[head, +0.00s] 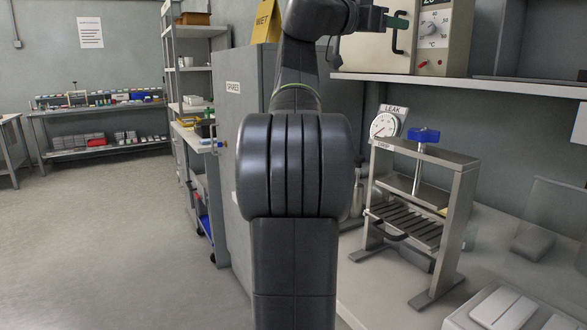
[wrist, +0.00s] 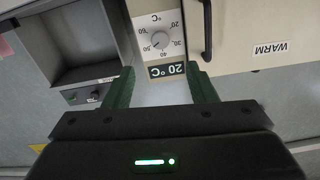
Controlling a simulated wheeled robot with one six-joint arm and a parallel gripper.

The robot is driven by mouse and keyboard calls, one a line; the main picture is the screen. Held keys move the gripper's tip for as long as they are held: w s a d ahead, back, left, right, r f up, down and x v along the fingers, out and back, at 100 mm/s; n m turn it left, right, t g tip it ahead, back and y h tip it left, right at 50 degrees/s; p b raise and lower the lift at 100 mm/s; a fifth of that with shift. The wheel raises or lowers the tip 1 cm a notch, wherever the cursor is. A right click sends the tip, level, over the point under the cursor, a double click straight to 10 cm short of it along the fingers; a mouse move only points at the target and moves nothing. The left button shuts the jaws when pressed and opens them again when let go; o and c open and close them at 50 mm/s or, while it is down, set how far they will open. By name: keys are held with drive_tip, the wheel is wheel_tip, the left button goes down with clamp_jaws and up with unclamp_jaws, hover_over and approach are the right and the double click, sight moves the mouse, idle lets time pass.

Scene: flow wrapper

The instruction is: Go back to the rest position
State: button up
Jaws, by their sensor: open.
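My gripper (head: 397,21) is raised at the top of the head view, in front of the warming cabinet (head: 371,46) on the shelf. Only part of it shows there, with one green finger beside the cabinet's dark handle. In the wrist view both green fingers of my gripper (wrist: 163,82) are spread apart with nothing between them. Beyond them is a control panel with a dial (wrist: 159,41) and a "20 °C" display (wrist: 166,70), seen upside down. My arm fills the middle of the head view and hides what is behind it.
A metal press frame (head: 455,215) with a blue knob stands on the bench, near a gauge (head: 383,126) marked LEAK. A wall shelf (head: 470,84) runs above it. A grey cabinet (head: 230,150) marked SPARES is behind my arm. The floor (head: 95,235) at left is clear.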

sight(428, 28)
drive_tip(key=p+x, duration=0.3)
drive_tip(key=x, duration=1)
drive_tip(key=shift+w+d+r, duration=0.1)
drive_tip(key=shift+r, duration=0.1)
drive_tip(key=shift+f+n, duration=0.1)
drive_tip(key=shift+n, duration=0.6)
drive_tip(key=shift+n+p, duration=0.35)
drive_tip(key=shift+n, duration=0.65)
drive_tip(key=n+p, duration=0.2)
drive_tip(key=n, duration=0.2)
drive_tip(key=n+p, duration=0.1)
drive_tip(key=n, duration=0.2)
drive_tip(key=shift+p, duration=0.3)
drive_tip(key=n+p, duration=0.2)
drive_tip(key=n, duration=0.1)
drive_tip(key=shift+r, duration=0.3)
drive_tip(key=n+p, duration=0.1)
drive_tip(key=n, duration=0.1)
drive_tip(key=n+p, duration=0.2)
drive_tip(key=n, duration=0.1)
drive_tip(key=shift+s+r, duration=0.1)
drive_tip(key=shift+s, duration=0.15)
drive_tip(key=n+p, duration=0.2)
drive_tip(key=shift+n+p, duration=0.3)
drive_tip(key=shift+f, duration=0.25)
